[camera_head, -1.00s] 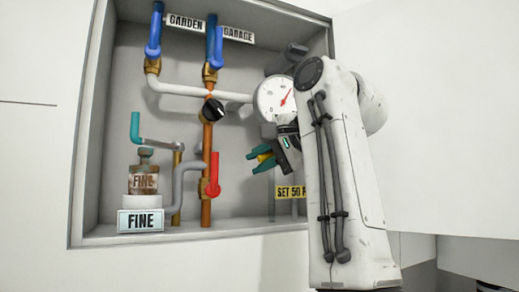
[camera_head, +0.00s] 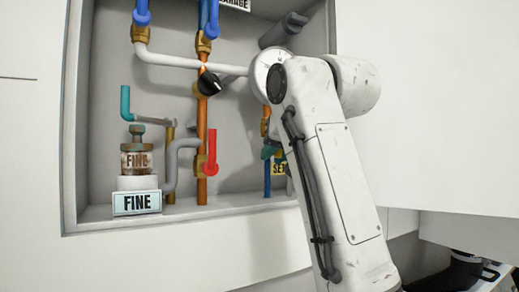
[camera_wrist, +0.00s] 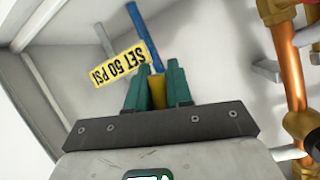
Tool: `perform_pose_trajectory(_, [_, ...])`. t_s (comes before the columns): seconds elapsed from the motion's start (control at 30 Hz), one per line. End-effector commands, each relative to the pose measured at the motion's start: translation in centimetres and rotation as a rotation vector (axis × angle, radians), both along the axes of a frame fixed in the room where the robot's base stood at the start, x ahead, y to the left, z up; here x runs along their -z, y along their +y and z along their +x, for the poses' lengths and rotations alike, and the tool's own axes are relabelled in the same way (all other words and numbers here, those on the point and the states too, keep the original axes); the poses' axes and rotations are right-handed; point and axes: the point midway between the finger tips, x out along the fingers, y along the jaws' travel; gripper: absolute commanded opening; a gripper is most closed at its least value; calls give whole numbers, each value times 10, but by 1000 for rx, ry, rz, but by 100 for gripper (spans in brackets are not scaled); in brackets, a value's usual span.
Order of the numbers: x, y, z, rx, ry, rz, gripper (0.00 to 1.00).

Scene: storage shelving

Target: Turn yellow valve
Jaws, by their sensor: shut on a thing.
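The yellow valve handle (camera_wrist: 157,92) stands upright between the two teal fingers of my gripper (camera_wrist: 157,72) in the wrist view. My gripper is shut on it. In the head view, only a small part of my gripper (camera_head: 268,152) shows at the left edge of my arm, and the yellow handle is hidden there. In the wrist view, a blue pipe (camera_wrist: 144,35) runs up behind the handle. A yellow "SET 50 PSI" label (camera_wrist: 120,66) is just left of the fingers.
Inside the wall box are a red valve handle (camera_head: 212,152), a black knob (camera_head: 210,84), a copper pipe (camera_head: 202,130) and a "FINE" jar (camera_head: 137,160). In the wrist view, copper pipework (camera_wrist: 292,75) runs close on the right. The box rim (camera_head: 70,120) bounds the space.

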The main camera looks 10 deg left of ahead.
Motion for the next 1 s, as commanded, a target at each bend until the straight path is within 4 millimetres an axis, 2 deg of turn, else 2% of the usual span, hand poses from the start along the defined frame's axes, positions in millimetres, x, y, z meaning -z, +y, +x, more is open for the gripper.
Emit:
perform_pose_trajectory(0.2, [3,-13,4,1,-78,-125,0])
perform_pose_trajectory(0.4, [3,-17,7,0,-126,-195,0])
perform_pose_trajectory(1.0, [3,-20,8,-1,-155,-237,0])
